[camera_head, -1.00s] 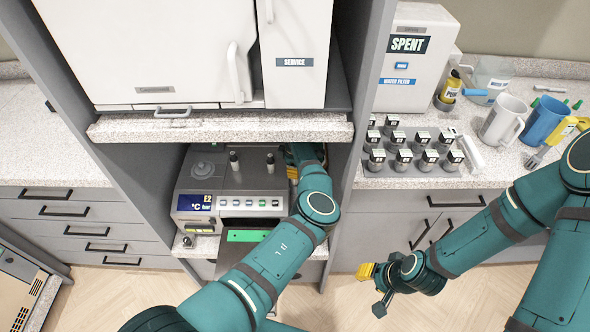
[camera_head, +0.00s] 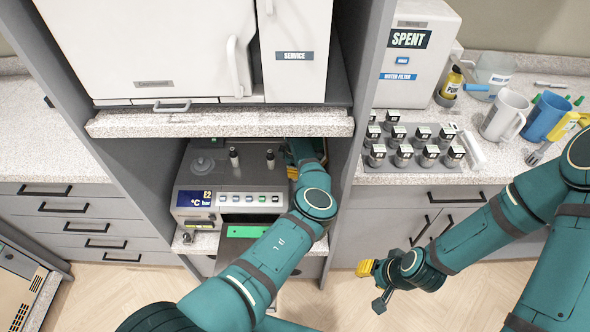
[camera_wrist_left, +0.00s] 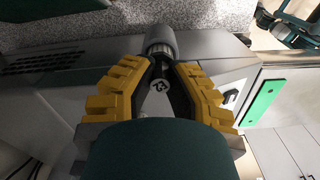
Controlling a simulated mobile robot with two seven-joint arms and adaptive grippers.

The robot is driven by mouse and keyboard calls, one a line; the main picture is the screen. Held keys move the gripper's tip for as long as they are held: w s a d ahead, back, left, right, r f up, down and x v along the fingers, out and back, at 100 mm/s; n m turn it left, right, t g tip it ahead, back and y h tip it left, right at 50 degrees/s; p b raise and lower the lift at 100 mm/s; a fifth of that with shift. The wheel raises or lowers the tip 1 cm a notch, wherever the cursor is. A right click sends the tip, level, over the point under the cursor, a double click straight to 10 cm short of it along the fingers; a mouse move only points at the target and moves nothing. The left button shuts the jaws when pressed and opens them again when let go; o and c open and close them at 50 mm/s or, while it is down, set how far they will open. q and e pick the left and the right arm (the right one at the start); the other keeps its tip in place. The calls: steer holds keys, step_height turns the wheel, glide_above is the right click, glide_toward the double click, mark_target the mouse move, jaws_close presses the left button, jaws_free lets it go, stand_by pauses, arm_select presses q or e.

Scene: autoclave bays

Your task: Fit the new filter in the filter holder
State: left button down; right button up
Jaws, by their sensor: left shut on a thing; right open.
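My left gripper (camera_wrist_left: 160,75) is shut on a grey cylinder (camera_wrist_left: 160,42), gripped between its yellow fingers; whether this is the new filter or part of the filter holder I cannot tell. A small dark face with a white mark (camera_wrist_left: 158,86) shows between the fingers. In the head view only a bit of yellow of this gripper (camera_head: 292,173) shows, at the right rear of the bench unit (camera_head: 225,175); my arm hides the rest. I cannot pick out the filter holder for certain. My right gripper (camera_head: 373,284) is open and empty, in front of the right-hand cabinet.
The unit sits in a bay under a stone-topped shelf (camera_head: 220,124), with a side wall (camera_head: 350,160) close to my left arm. A green strip (camera_head: 247,231) is at its front. Several labelled cylinders stand on a grey mat (camera_head: 465,138), near a SPENT box (camera_head: 420,60) and mugs.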

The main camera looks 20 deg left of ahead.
arm_select(q)
steer(key=shift+f, duration=0.6)
steer(key=c, duration=1)
jaws_free()
steer(key=shift+r, duration=3.8)
